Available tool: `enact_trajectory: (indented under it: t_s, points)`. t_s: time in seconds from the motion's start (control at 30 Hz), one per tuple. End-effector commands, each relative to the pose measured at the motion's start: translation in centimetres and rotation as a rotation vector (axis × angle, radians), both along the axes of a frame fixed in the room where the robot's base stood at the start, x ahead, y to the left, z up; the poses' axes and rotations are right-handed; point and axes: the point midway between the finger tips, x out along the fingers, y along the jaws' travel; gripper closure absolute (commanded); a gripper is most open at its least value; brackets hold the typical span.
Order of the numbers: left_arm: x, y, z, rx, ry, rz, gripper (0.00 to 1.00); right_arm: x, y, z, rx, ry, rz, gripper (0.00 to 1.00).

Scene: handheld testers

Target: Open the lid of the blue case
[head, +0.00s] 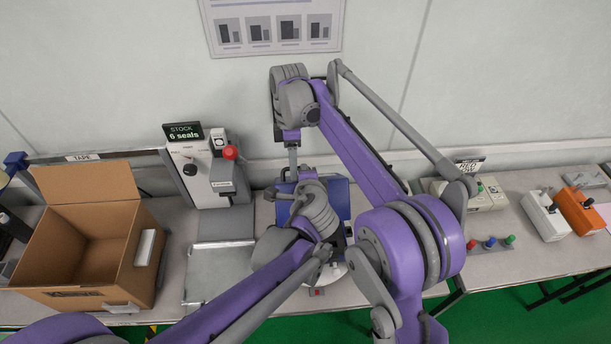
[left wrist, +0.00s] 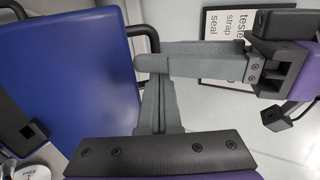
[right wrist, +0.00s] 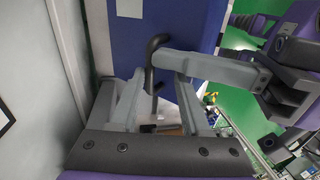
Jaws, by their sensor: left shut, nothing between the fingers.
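The blue case (head: 340,190) stands on the bench in the middle of the head view, largely hidden behind my arms. Its broad blue panel (left wrist: 75,85) fills the left of the left wrist view, with black fittings at its edges. My left gripper (left wrist: 150,70) is shut and empty, close beside that panel. My right gripper (right wrist: 153,72) is at the case's wall side; its fingertips are close to a black curved handle (right wrist: 158,42). I cannot tell whether the fingers close on it. How far the lid stands open is hidden.
An open cardboard box (head: 90,240) and a stock dispenser (head: 207,172) stand left of the case. A beige device (head: 480,197), coloured knobs (head: 490,243) and white and orange handheld testers (head: 580,212) sit to the right. The wall is close behind the bench.

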Motion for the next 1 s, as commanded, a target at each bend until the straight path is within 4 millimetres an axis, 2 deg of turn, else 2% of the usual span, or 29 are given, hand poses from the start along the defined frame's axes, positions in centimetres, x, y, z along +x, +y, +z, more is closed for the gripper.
enact_trajectory:
  t_s: [0.13, 0.27, 0.7, 1.0]
  points:
    - [0.2, 0.0, -0.3, 0.000, 0.002, 0.002, 1.00, -0.5, 0.1, -0.2, 0.000, 0.016, 0.003, 0.55]
    - [0.2, 0.0, -0.3, -0.001, 0.002, 0.002, 1.00, -0.3, 0.1, 0.7, 0.000, 0.015, 0.003, 0.55]
    - [0.0, 0.0, -0.1, -0.002, 0.002, 0.001, 1.00, 1.3, 0.1, 9.0, -0.001, 0.002, 0.001, 0.55]
    - [0.0, 0.0, -0.1, -0.001, 0.001, 0.000, 1.00, 1.7, 0.1, 11.7, -0.001, -0.003, 0.000, 0.55]
